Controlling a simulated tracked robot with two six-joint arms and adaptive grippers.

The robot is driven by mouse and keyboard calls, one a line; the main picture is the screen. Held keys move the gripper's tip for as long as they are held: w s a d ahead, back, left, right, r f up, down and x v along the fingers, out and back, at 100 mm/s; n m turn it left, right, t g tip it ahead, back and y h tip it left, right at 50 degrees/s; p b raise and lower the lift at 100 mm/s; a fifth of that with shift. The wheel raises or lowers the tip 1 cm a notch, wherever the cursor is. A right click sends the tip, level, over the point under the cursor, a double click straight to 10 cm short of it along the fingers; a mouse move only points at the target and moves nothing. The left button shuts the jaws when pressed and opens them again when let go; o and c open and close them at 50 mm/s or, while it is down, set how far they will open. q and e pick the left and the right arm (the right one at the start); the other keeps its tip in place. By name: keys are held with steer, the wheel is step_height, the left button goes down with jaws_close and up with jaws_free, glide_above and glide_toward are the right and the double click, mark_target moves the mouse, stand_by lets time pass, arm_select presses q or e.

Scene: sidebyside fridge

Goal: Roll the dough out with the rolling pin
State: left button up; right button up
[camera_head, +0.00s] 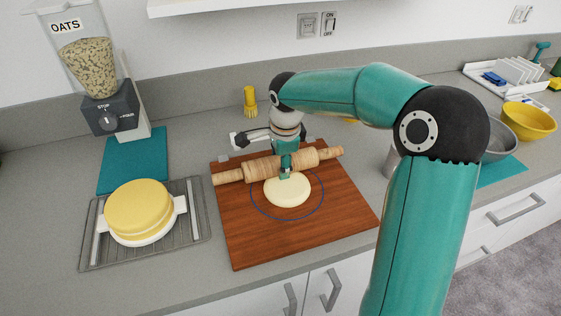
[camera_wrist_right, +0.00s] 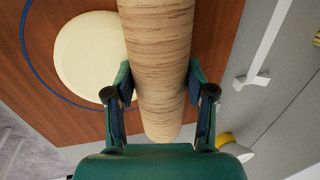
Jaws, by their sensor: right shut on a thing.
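The wooden rolling pin (camera_head: 262,167) lies across the far part of the brown board (camera_head: 245,235), roughly left to right. The pale round dough (camera_head: 288,192) lies flat on the board, inside a blue circle and just on the near side of the pin. My right gripper (camera_head: 285,172) is shut on the pin's barrel near its middle. In the right wrist view the gripper's fingers (camera_wrist_right: 160,95) sit on both sides of the barrel (camera_wrist_right: 158,50), with the dough (camera_wrist_right: 90,55) beside it. I cannot tell whether the pin touches the board or the dough. My left gripper is not in view.
A rack (camera_head: 200,235) with a white dish and yellow round cake (camera_head: 137,205) stands left of the board. An oats dispenser (camera_head: 110,110) stands behind it on the left. A yellow brush (camera_head: 250,100) is at the back. Bowls (camera_head: 528,121) stand at the right.

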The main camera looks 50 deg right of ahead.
mark_target(284, 181)
steer(key=shift+s+f+b, duration=0.1)
steer(key=shift+f+b, duration=0.35)
steer(key=shift+b, duration=0.05)
stand_by(0.7)
steer(key=shift+s+a, duration=0.1)
steer(key=shift+s+a, duration=0.15)
steer(key=shift+s, duration=0.15)
steer(key=shift+s+a+r, duration=0.1)
steer(key=shift+s+a, duration=0.35)
steer(key=shift+s, duration=0.4)
steer(key=shift+s+a+r, duration=0.1)
steer(key=shift+s+a, duration=0.4)
steer(key=shift+s, duration=0.35)
steer(key=shift+s+a+r, duration=0.1)
steer(key=shift+s+a, duration=0.35)
steer(key=shift+s, duration=0.4)
steer(key=shift+s+a+f, duration=0.1)
steer(key=shift+s+a, duration=0.3)
steer(key=shift+s, duration=0.35)
steer(key=shift+s+a, duration=0.4)
steer(key=shift+s, duration=0.3)
steer(key=shift+w, duration=0.1)
steer(key=shift+w+d, duration=0.55)
steer(key=shift+w, duration=0.4)
steer(key=shift+w+d, duration=0.55)
steer(key=shift+w, duration=0.45)
steer(key=shift+w+d, duration=0.55)
steer(key=shift+w, duration=0.4)
